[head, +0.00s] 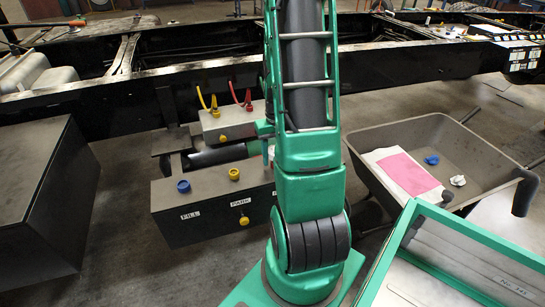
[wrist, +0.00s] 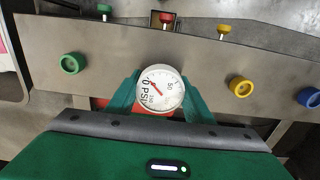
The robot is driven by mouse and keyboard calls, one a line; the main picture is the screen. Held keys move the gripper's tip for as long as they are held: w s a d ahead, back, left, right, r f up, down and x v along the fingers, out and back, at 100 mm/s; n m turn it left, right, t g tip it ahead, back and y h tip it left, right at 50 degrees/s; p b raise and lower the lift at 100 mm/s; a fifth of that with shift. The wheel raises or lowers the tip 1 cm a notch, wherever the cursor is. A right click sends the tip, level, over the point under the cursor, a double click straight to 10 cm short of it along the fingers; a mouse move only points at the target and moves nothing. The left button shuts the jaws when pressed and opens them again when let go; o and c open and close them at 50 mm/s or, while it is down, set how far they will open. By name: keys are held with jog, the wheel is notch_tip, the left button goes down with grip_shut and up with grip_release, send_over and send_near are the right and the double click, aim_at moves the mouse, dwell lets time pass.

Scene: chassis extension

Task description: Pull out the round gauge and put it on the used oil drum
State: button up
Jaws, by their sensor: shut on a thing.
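The round gauge (wrist: 161,91) has a white dial marked PSI and a red needle. In the wrist view it sits between the green fingers of my gripper (wrist: 158,97), which is shut on it. The gauge is in front of the grey box (wrist: 205,70); I cannot tell whether it is still seated there. In the head view my arm hides most of the gripper and the right part of the dark box (head: 188,220) labelled FILL and PARK. I cannot make out a used oil drum in either view.
Yellow (wrist: 240,88), blue (wrist: 309,98) and green (wrist: 72,63) knobs stand near the gauge. A wheelbarrow (head: 385,135) holding a pink sheet (head: 408,172) stands right of my arm. A green-framed case (head: 475,240) is at front right. Dark chassis rails (head: 130,100) run behind.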

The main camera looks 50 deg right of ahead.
jog(key=shift+r, duration=2.9)
